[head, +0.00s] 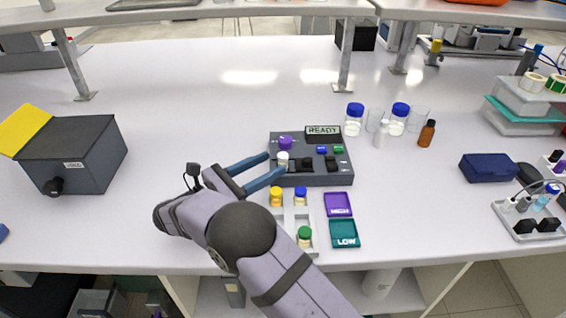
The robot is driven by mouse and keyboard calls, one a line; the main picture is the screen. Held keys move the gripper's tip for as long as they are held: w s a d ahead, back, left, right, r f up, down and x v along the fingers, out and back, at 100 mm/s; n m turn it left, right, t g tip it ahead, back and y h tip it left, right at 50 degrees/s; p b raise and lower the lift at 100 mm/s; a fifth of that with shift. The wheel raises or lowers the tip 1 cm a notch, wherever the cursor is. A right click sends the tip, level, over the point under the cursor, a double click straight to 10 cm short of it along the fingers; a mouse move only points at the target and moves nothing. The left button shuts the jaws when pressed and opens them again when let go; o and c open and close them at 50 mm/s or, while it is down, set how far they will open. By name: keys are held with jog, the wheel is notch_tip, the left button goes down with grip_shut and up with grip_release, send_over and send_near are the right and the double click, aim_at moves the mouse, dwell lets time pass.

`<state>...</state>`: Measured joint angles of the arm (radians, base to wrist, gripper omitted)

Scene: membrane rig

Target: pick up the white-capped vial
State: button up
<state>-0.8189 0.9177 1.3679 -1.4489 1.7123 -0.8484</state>
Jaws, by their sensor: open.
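The white-capped vial (282,162) stands upright at the left part of the dark grey rig (318,180), in front of a purple round cap or knob (285,142). My gripper (276,163) has two blue fingers, spread apart and pointing right toward the vial. One fingertip is at the vial's far left and the other at its near side. The picture does not show clearly whether the vial is between the tips or just beyond them, or whether either finger touches it. The vial's lower part is partly hidden by the near finger.
A white rack (291,222) with yellow-, blue- and green-capped vials lies just in front of the rig. Purple HIGH (338,204) and teal LOW (344,233) trays are beside it. Blue-capped bottles (353,121) stand behind right. A grey box (73,155) stands left; the back-left bench is clear.

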aim_at(283, 155)
jog(key=shift+p+x, duration=0.85)
jog(key=shift+x, duration=2)
jog(key=shift+w+a, duration=0.15)
grip_shut()
